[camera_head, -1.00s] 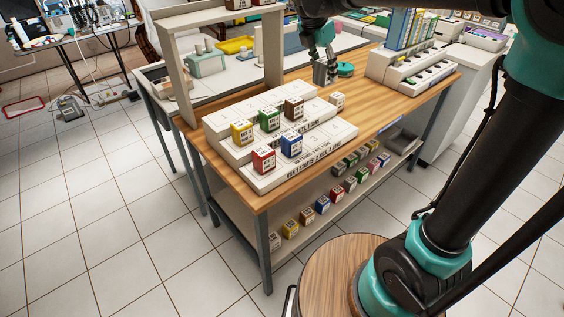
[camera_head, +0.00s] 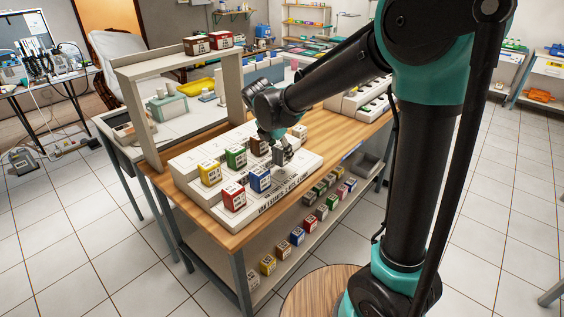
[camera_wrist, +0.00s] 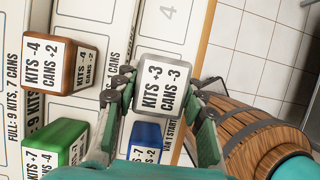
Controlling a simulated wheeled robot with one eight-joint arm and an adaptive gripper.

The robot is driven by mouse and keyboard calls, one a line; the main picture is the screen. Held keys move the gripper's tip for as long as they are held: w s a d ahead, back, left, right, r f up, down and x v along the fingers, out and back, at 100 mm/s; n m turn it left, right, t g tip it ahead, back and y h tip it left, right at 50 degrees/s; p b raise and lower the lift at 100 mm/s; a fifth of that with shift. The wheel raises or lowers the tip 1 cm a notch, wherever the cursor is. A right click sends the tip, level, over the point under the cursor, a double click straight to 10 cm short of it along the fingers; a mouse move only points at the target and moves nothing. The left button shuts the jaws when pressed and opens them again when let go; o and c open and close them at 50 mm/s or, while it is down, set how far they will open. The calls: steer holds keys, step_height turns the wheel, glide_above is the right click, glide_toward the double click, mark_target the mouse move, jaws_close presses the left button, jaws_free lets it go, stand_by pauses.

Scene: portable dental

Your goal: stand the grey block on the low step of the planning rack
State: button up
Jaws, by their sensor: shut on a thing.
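The grey block (camera_wrist: 165,86), marked "KITS +3 CANS -3", is between the two fingers of my gripper (camera_wrist: 153,94) in the wrist view. My gripper (camera_head: 281,150) is shut on it. In the head view the grey block (camera_head: 283,157) looks upright at the right part of the low step, beside the blue block (camera_head: 260,180). I cannot tell whether its base touches the step. The planning rack (camera_head: 300,172) is white and stepped. The red block (camera_head: 233,197) and blue block stand on its low step. Yellow (camera_head: 209,173), green (camera_head: 236,157) and brown (camera_head: 258,145) blocks stand one step higher.
A white block (camera_head: 299,131) stands behind my gripper, on the right. A tall frame (camera_head: 143,122) stands behind the rack, with brown and red blocks on top. Several coloured blocks line the lower shelf (camera_head: 285,262).

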mark_target(282, 161)
steer(key=shift+f, duration=2)
steer(key=shift+f, duration=0.15)
steer(key=o, duration=0.9)
